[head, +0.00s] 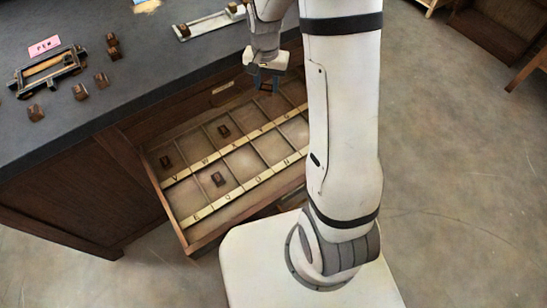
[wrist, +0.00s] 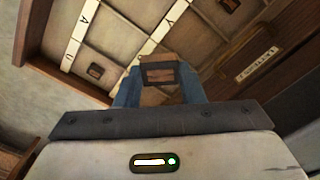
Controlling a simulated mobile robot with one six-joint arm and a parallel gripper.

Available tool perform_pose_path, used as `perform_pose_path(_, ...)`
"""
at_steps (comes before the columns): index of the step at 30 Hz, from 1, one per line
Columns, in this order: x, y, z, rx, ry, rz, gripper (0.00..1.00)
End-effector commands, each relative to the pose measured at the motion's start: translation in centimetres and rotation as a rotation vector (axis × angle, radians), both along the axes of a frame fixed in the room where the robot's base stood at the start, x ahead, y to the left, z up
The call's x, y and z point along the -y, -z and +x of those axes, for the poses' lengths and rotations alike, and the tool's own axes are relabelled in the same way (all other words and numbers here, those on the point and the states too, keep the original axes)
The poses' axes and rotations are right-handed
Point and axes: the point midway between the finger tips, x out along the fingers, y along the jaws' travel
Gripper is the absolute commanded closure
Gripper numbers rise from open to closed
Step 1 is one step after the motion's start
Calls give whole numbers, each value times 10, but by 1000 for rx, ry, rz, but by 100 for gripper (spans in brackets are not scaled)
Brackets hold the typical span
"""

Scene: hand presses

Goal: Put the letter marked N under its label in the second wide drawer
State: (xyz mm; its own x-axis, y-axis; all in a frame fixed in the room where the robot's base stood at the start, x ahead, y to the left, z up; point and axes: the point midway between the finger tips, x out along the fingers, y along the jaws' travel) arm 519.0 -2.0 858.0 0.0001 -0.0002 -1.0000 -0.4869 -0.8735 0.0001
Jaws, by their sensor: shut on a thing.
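My gripper (head: 266,85) is shut on a small brown letter block (wrist: 160,73) and holds it above the back of an open wooden drawer (head: 187,237). In the wrist view the block sits between the blue fingers; I cannot read its mark. The drawer is divided into compartments with cream label strips (head: 205,209) carrying black letters. Brown letter blocks lie in some compartments: one at the left (head: 166,161), one at the back (head: 223,130) and one in the front row (head: 218,179). My arm hides the drawer's right part. I cannot make out an N label.
The dark counter (head: 150,75) stands behind and left of the drawer. On it are several loose brown blocks (head: 80,91), a dark frame (head: 47,72), a pink card (head: 44,46) reading PEW, and a pale metal tray (head: 208,25). Open floor (head: 450,180) lies to the right.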

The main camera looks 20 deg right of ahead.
Motion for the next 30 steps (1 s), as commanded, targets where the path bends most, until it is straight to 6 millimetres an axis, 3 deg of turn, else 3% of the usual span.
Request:
perform_pose_path(1,0,24,-8,2,70,0,86)
perform_pose_path(9,1,68,-46,1,453,0,86)
perform_pose_path(15,1,88,-67,1,656,0,86)
perform_pose_path(22,2,103,-76,-2,745,-1,86)
perform_pose_path(30,2,149,-76,-3,748,-2,86)
